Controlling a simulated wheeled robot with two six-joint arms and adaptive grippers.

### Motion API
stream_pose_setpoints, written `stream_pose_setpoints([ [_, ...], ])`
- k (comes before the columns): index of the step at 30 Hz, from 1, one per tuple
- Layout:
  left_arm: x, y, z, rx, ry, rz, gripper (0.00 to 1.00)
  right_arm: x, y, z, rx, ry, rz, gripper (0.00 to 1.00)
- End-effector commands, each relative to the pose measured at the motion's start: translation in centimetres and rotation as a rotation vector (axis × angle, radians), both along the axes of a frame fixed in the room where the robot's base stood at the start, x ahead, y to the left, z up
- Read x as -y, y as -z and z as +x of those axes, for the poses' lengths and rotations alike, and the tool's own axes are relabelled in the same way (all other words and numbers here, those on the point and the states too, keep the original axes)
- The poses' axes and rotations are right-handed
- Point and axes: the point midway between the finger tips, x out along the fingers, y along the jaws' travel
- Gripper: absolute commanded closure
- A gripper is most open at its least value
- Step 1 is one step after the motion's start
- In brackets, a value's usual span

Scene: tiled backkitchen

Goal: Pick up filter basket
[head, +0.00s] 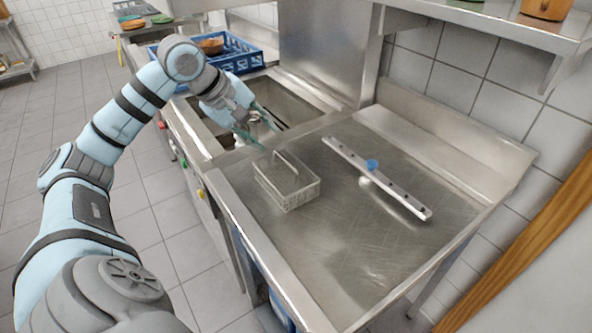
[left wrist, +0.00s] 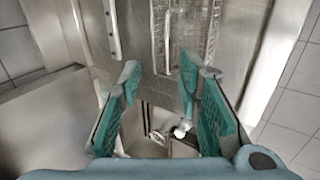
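The filter basket (head: 302,191), a wire mesh box with an upright handle, stands on the steel counter just in front of the sink. It also shows at the top of the left wrist view (left wrist: 197,28), with its handle toward the gap between my fingers. My left gripper (head: 258,128) has teal fingers, spread apart, and is above the sink's near edge, behind the basket. In the left wrist view, the left gripper (left wrist: 162,78) is open with nothing between its fingertips. It appears apart from the basket. My right gripper is not in view.
A blue crate (head: 242,62) stands beyond the sink. The counter's front part is clear.

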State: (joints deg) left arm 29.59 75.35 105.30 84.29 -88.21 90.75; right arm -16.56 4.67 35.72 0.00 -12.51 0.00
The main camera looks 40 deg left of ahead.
Motion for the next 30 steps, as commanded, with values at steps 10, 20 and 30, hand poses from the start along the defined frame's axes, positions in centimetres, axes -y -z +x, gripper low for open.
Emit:
stream_pose_setpoints([
  [10, -0.3, 2.2, 0.8, 0.002, -0.018, -0.004, 0.69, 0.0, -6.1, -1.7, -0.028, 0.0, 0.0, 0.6],
  [20, 0.7, 7.2, 3.8, -0.003, -0.017, 0.003, 0.69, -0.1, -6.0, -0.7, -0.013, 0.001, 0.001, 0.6],
  [30, 1.7, 11.6, 6.6, -0.005, -0.017, 0.005, 0.69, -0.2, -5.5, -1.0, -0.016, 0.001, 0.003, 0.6],
])
